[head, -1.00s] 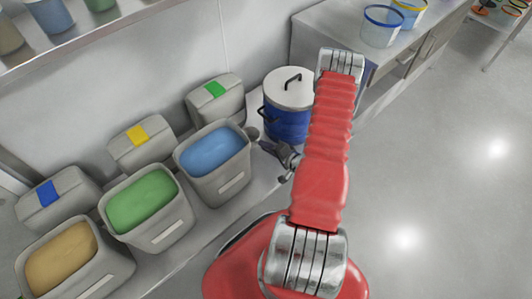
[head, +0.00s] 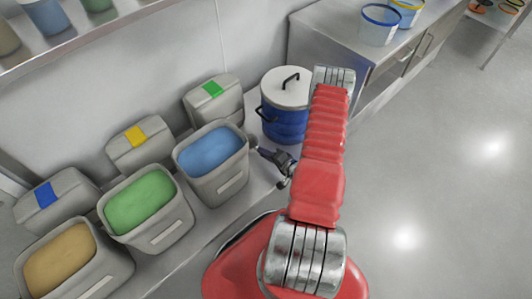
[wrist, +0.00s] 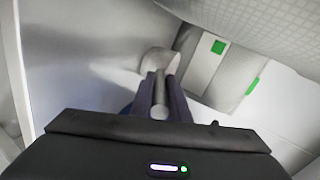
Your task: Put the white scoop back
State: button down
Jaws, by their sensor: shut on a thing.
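My gripper (head: 266,154) is beside the right edge of the bin of blue powder (head: 210,152), low in front of the blue drum. In the wrist view my gripper (wrist: 160,104) is shut on the pale handle of the white scoop (wrist: 159,95). The handle lies between the two dark fingers, and a rounded pale part shows beyond the fingertips. In the head view the scoop is too small and shaded to make out clearly.
Bins of green (head: 142,202) and tan powder (head: 60,262) stand to the left. Lids with blue, yellow and green labels (head: 213,89) lean behind. A blue drum (head: 284,125) with a white lid stands behind my gripper. Open floor lies right.

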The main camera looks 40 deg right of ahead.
dwell(0.3)
jog(key=c, duration=1.7)
grip_release()
jog(key=v, duration=1.2)
